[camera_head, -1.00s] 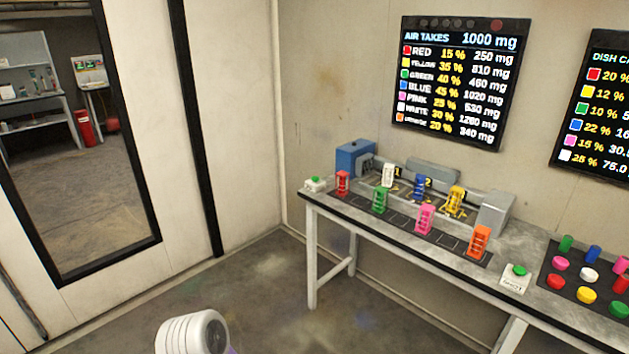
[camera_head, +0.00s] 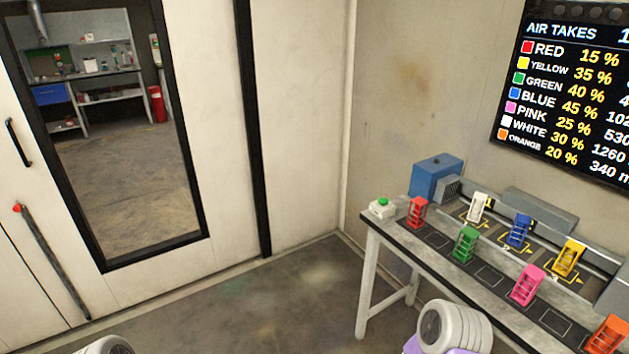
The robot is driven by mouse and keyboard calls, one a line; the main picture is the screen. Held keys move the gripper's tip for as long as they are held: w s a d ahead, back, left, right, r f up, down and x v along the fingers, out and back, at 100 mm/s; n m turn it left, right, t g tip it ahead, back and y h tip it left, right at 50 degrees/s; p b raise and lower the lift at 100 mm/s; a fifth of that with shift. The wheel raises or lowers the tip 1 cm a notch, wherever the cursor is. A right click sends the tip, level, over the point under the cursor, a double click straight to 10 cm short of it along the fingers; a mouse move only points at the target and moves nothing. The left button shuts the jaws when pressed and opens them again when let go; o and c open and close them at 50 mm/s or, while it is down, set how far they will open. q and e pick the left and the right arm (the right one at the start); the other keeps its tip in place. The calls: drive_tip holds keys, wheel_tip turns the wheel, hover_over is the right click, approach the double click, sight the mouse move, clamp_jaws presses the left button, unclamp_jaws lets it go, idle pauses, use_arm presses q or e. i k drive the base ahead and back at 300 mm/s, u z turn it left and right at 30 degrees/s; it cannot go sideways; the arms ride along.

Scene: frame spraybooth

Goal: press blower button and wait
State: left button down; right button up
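A green button on a small white box (camera_head: 382,207) sits at the left end of the workbench (camera_head: 400,238); no label on it is readable. Just behind it stands a blue box-shaped unit (camera_head: 436,180) with a grey finned part, which may be the blower. Nothing touches the button. White, rounded parts of my arms show at the bottom edge, one at lower left and one in front of the bench. Neither gripper is in view.
Small coloured frames stand on the bench: red (camera_head: 418,212), green (camera_head: 466,244) and pink (camera_head: 528,285) in front, white (camera_head: 479,207), blue (camera_head: 519,230) and yellow (camera_head: 568,258) behind. A wall screen (camera_head: 570,95) lists air takes. Floor left of the bench is clear.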

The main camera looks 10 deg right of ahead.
sight(383, 202)
drive_tip(key=z, duration=0.1)
drive_tip(key=i, duration=1.25)
drive_tip(key=z, duration=1.45)
drive_tip(key=i, duration=0.55)
drive_tip(key=z, duration=0.5)
